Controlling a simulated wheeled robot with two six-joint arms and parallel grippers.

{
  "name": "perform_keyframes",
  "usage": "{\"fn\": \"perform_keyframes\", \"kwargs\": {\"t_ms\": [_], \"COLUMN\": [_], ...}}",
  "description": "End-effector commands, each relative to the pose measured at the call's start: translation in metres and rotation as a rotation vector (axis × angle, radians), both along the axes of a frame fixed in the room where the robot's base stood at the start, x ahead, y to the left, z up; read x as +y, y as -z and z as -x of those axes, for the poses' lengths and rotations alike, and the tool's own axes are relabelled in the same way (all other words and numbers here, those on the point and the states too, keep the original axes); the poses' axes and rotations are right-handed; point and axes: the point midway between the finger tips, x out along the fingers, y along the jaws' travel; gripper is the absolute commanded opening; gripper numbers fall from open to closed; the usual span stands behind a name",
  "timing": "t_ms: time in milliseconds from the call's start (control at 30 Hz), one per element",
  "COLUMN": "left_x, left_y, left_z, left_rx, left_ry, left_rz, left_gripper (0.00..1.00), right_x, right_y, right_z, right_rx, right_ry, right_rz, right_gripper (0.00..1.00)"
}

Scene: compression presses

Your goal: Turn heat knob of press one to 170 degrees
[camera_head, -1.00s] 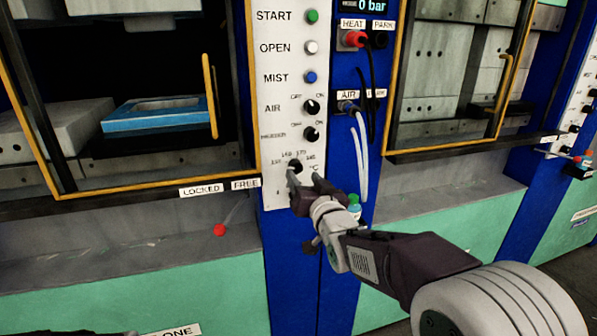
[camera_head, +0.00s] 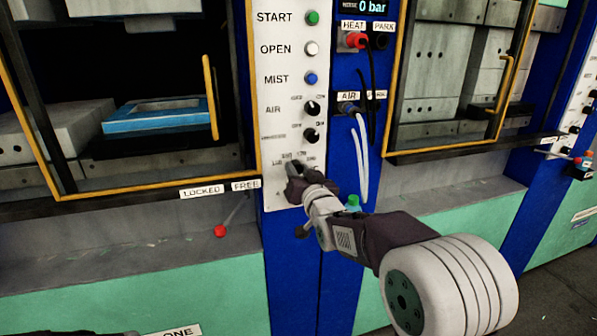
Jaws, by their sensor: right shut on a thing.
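The heat knob is at the bottom of the white control panel (camera_head: 280,190) of the press on the left, under the dial numbers. My right gripper (camera_head: 296,172) is shut on the knob and hides nearly all of it. The dial numbers above it show only in part and are too small to read surely. My right arm comes in from the lower right. Of my left gripper only a dark piece shows at the lower left edge, near a sign ending in "ONE" (camera_head: 181,331); its jaws cannot be made out.
Above the gripper are the START button (camera_head: 313,18), the OPEN button (camera_head: 311,48), the MIST button (camera_head: 310,78) and the AIR knob (camera_head: 312,108). Hoses (camera_head: 362,150) hang to the right. A red-ended lever (camera_head: 220,231) stands lower left, below the LOCKED and FREE labels.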

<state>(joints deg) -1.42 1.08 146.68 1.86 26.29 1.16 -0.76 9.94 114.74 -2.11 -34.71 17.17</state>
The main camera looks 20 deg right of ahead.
Motion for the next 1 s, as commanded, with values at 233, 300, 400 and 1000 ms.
{"fn": "perform_keyframes", "kwargs": {"t_ms": [233,300,400,1000], "left_x": [0.000,0.000,0.000,0.000], "left_y": [0.006,0.009,0.013,0.032], "left_z": [0.000,0.000,0.000,0.000], "left_rx": [0.000,0.000,0.000,0.000], "left_ry": [0.000,0.000,0.000,0.000], "left_rz": [0.000,0.000,0.000,0.000], "left_gripper": [0.36,0.36,0.36,0.36], "right_x": [0.000,0.000,0.000,-0.001], "right_y": [0.002,0.002,0.002,0.003], "right_z": [0.000,0.000,0.000,0.000], "right_rx": [0.003,0.005,0.007,0.028], "right_ry": [0.000,0.000,0.000,0.001], "right_rz": [-0.090,-0.137,-0.221,-0.789], "right_gripper": [0.00,0.00,0.00,0.00]}}
